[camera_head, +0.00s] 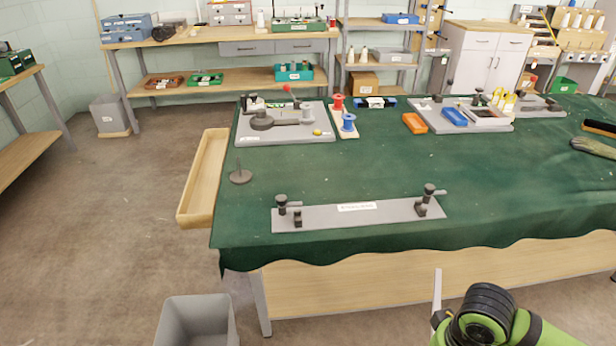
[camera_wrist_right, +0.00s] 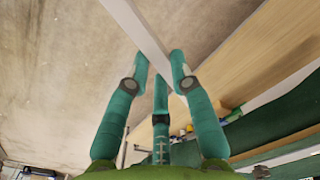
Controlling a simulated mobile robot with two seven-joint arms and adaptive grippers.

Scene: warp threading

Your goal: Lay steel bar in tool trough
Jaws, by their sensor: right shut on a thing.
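The steel bar (camera_wrist_right: 137,28) is a flat, pale grey strip. My right gripper (camera_wrist_right: 163,68) is shut on it, with its teal fingers on either side of the bar in the wrist view. In the head view the bar (camera_head: 437,292) stands up as a thin strip in front of the table's near side, beside my right wrist; the fingers are hidden there. The tool trough (camera_head: 187,214) is a long, shallow wooden tray along the table's left edge, far to the left of the bar. It looks empty. My left gripper is not in view.
A grey fixture plate (camera_head: 358,214) with clamps lies near the table's front edge. A grey bin (camera_head: 196,322) stands on the floor below. The green cloth (camera_head: 400,165) is clear mid-table.

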